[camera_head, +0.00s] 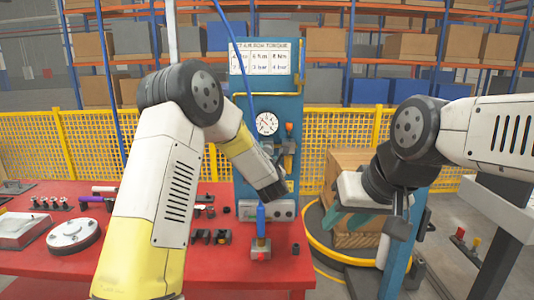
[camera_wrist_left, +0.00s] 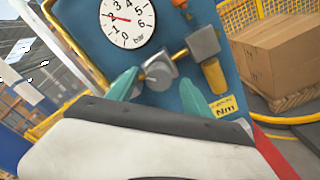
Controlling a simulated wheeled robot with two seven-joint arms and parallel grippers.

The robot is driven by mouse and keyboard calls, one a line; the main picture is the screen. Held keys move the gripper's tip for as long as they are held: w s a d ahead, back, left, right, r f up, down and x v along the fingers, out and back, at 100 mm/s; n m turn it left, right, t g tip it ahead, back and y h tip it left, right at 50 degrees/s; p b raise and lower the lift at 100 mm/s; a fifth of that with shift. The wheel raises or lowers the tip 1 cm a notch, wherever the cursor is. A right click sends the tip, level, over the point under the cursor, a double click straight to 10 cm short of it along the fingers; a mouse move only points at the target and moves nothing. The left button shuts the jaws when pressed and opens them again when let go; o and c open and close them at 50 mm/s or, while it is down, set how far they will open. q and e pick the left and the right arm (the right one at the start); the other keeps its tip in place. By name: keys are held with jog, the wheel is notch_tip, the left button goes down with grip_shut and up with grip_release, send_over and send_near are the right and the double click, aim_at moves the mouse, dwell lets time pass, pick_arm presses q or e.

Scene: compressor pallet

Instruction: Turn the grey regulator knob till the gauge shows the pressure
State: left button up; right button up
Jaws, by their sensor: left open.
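The pressure gauge (camera_head: 266,124) is a white round dial on the blue panel. In the left wrist view the gauge (camera_wrist_left: 127,22) reads in bar, and its red needle points left, near the 2. The grey regulator knob (camera_wrist_left: 160,72) is below the dial on a brass fitting. My left gripper (camera_wrist_left: 158,84) is open, its teal fingers apart on either side of the knob in that view; I cannot tell whether they touch it. In the head view its fingers are hidden behind my left wrist. My right gripper (camera_head: 348,216) is open and empty, right of the panel.
The red table (camera_head: 40,262) holds a flanged disc (camera_head: 73,236), several small fittings and a blue-topped tool (camera_head: 261,222). A torque chart (camera_head: 265,57) tops the panel. Yellow fencing (camera_head: 90,140) runs behind.

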pick_arm(q)
jog(key=shift+w, duration=1.3)
grip_shut()
